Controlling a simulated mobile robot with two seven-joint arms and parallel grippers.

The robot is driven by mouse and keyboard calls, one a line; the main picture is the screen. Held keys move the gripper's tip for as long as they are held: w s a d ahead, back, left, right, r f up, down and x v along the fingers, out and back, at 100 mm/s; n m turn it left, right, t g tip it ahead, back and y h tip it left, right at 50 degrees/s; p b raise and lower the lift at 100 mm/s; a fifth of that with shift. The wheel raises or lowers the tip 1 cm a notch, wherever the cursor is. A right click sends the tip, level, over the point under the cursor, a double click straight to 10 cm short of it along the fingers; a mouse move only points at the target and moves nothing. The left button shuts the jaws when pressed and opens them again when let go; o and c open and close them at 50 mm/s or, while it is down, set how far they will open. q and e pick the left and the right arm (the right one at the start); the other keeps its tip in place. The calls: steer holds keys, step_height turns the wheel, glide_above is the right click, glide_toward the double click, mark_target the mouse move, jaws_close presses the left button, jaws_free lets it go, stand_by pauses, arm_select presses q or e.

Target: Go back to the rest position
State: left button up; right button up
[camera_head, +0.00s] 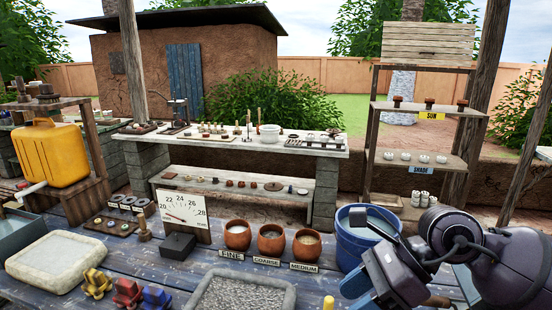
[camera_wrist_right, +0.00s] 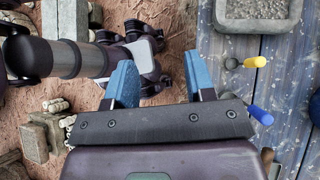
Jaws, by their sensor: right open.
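My right gripper (camera_head: 358,254) shows at the lower right of the head view, over the table's right part, near the blue bucket. In the right wrist view its two blue fingers (camera_wrist_right: 160,75) stand well apart with nothing between them. Below them that view shows reddish ground and parts of my own body, with the table to the right. My left gripper does not show in the head view.
The blue plank table (camera_head: 140,262) holds a blue bucket (camera_head: 367,236), several clay bowls (camera_head: 272,240), a dial board (camera_head: 184,216), a pale slab (camera_head: 56,262) and a grey tray (camera_head: 240,295).

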steer(key=w+a+r+m+t+y, duration=0.2)
steer(key=w+r+m+t+y, duration=0.55)
steer(key=m+y, duration=0.55)
steer(key=w+d+f+m+t+h, duration=0.2)
steer(key=d+f+m+t+h, duration=0.4)
steer(key=m, duration=0.6)
steer(key=w+d+f+m+t+h, duration=0.3)
steer(key=d+f+m+t+h, duration=0.25)
steer(key=m, duration=0.75)
steer(key=s+d+f+m+g+h, duration=0.1)
steer(key=s+f+m+h, duration=0.2)
steer(key=f, duration=0.4)
steer(key=s+d+f+m+g+h, duration=0.2)
steer(key=s+f+m, duration=0.3)
steer(key=f, duration=0.3)
steer(key=s+d+f+m+g+h, duration=0.1)
steer(key=s+f+m+h, duration=0.3)
steer(key=f, duration=0.4)
steer(key=shift+s+d+f+g+h, duration=0.3)
steer(key=shift+s+d+h, duration=0.1)
steer(key=shift+d, duration=0.15)
steer(key=s+f+m+g+h, duration=0.1)
steer(key=s+f+g, duration=0.1)
steer(key=s+f, duration=0.4)
steer(key=s, duration=0.3)
steer(key=shift+d+m, duration=0.3)
steer(key=shift+d, duration=0.1)
